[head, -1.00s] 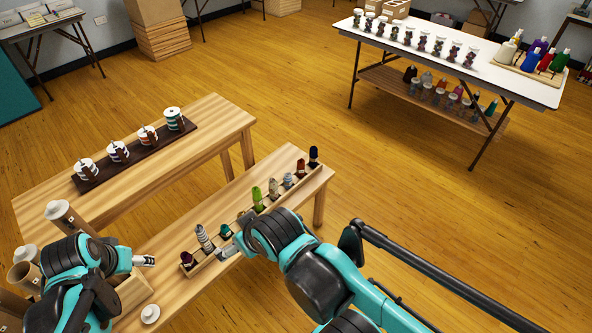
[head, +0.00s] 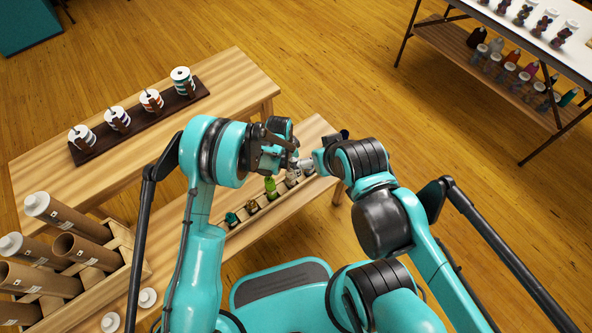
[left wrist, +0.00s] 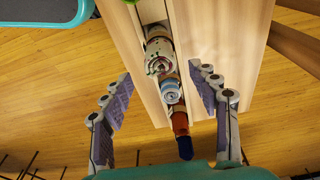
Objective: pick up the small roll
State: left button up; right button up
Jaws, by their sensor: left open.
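Small rolls stand in a row in a narrow wooden rack (head: 240,222) on the near table; I cannot tell for certain which is the small roll. In the left wrist view, a patterned white roll (left wrist: 160,62) and a smaller blue-and-white roll (left wrist: 172,92) show from above, with a red-brown item (left wrist: 180,122) and a dark blue one (left wrist: 185,150) beyond. My left gripper (left wrist: 160,73) is open, its fingers on either side of the row, holding nothing. It also shows in the head view (head: 288,156). My right gripper (head: 310,163) is close beside it; its fingers are partly hidden.
A green item (head: 270,187) stands in the rack. A crate (head: 128,246) with large cardboard tubes is at the left. A dark tray (head: 140,124) with ribbon spools lies on the farther wooden table. A white table (head: 570,60) stands at the upper right.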

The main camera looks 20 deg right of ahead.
aim_at(290, 177)
pick_arm(q)
jog(key=f+b, duration=0.1)
jog(key=f, duration=0.2)
jog(key=f+b, duration=0.2)
jog(key=f, duration=0.1)
jog(key=shift+w+d+f, duration=0.1)
jog(key=shift+w+f, duration=0.1)
jog(key=shift+f, duration=0.2)
jog(key=shift+r, duration=0.15)
jog(key=shift+c, duration=0.7)
jog(key=c, duration=1.1)
